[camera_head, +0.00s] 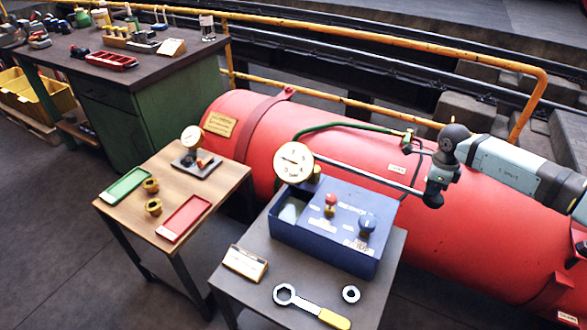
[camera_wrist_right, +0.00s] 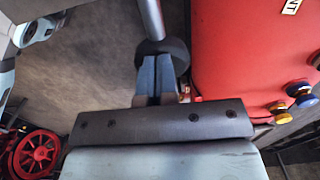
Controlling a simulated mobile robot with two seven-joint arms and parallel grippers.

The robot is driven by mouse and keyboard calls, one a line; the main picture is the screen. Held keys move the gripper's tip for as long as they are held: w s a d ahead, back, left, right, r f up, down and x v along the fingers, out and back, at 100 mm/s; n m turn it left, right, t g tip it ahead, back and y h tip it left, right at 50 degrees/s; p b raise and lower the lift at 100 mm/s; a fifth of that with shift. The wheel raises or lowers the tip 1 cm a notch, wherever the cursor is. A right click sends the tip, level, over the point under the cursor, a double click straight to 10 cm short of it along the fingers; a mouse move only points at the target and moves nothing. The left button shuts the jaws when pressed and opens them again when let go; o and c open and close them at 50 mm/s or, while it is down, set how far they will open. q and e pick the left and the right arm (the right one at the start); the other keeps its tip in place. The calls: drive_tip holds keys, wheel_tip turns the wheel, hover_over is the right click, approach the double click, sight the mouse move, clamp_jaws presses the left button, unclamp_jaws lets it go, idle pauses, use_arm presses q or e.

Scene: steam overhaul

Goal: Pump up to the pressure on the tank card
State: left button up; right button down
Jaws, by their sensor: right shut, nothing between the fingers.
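The blue pump box (camera_head: 340,255) stands on a small grey table. Its round white gauge (camera_head: 293,162) faces me, but its reading is too small to tell. A long silver pump lever (camera_head: 370,174) runs right from beside the gauge to a black knob (camera_head: 433,200). My right gripper (camera_head: 437,187) is shut and empty at the knob; in the wrist view its fingers (camera_wrist_right: 159,72) overlap the knob (camera_wrist_right: 163,55), and I cannot tell whether they touch. The red tank (camera_head: 240,135) lies behind, with a yellow card (camera_head: 219,122) whose text is unreadable. My left gripper is not in view.
The box top has a red knob (camera_head: 330,205) and a blue knob (camera_head: 366,225). A wrench (camera_head: 310,306), a nut (camera_head: 351,294) and a small card (camera_head: 245,263) lie in front. A wooden table (camera_head: 178,180) with trays stands left. A yellow rail (camera_head: 380,32) runs behind the tank.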

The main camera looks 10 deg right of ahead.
sight(429, 197)
wheel_tip(429, 197, down, 4)
drive_tip(key=shift+a+r+b, duration=0.15)
drive_tip(key=shift+r+b, duration=0.05)
drive_tip(key=shift+b, duration=0.65)
drive_tip(key=shift+r+p, duration=0.4)
drive_tip(key=shift+r, duration=0.05)
use_arm(q)
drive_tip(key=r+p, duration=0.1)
drive_tip(key=p, duration=0.2)
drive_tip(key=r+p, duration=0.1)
drive_tip(key=p, duration=0.2)
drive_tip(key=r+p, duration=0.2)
drive_tip(key=p, duration=0.1)
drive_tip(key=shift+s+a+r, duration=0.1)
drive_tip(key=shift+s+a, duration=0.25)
use_arm(e)
wheel_tip(429, 197, up, 16)
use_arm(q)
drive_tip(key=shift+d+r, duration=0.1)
use_arm(e)
drive_tip(key=shift+d, duration=0.2)
drive_tip(key=shift+f, duration=0.15)
